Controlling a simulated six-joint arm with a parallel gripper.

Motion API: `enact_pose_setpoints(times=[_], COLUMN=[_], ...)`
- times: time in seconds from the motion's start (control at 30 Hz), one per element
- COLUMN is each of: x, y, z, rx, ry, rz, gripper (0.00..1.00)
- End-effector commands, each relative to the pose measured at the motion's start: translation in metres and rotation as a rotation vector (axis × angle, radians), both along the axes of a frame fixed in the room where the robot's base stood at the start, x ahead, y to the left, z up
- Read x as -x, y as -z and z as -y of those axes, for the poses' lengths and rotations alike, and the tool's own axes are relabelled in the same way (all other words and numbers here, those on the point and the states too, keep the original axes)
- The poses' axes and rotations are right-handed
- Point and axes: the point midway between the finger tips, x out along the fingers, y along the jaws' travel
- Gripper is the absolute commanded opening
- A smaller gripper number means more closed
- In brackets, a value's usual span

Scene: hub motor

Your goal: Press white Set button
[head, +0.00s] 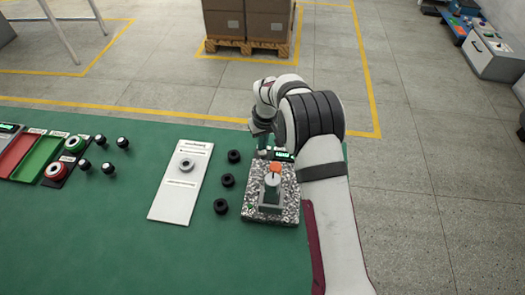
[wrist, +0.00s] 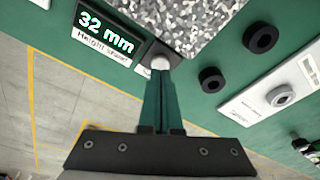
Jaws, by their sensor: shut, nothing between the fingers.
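The white button (wrist: 160,63) shows in the wrist view at the tips of my gripper (wrist: 161,76), on a dark box beside the display. My gripper is shut and empty, with its fingers together and pointing at the button. I cannot tell whether the tips touch it or stop just short. The black display (wrist: 104,33) reads "32 mm" in white, with a white label (wrist: 100,47) under it. In the head view my gripper (head: 263,150) is low at the far edge of the speckled stone plate. The button cannot be made out there.
The speckled plate (head: 251,207) carries a gauge stand with an orange top (head: 275,168). Several black rings (head: 228,180) and a white board (head: 172,208) with a ring lie to its left. Red and green trays (head: 38,158) stand far left. Green table (head: 110,235) is clear in front.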

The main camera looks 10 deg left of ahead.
Motion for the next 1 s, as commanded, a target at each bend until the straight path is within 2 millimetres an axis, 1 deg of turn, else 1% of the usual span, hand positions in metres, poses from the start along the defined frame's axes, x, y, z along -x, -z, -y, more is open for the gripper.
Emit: enact_pose_setpoints(times=[0.53,0.67,0.77,1.0], x=[0.0,0.0,0.0,0.0], y=[0.017,0.016,0.009,-0.025], z=[0.0,0.0,0.0,0.0], rx=[0.0,0.0,0.0,-0.001], ry=[0.001,0.001,0.0,0.001], rz=[0.0,0.0,0.001,0.002], gripper=[0.0,0.0,0.0,0.0])
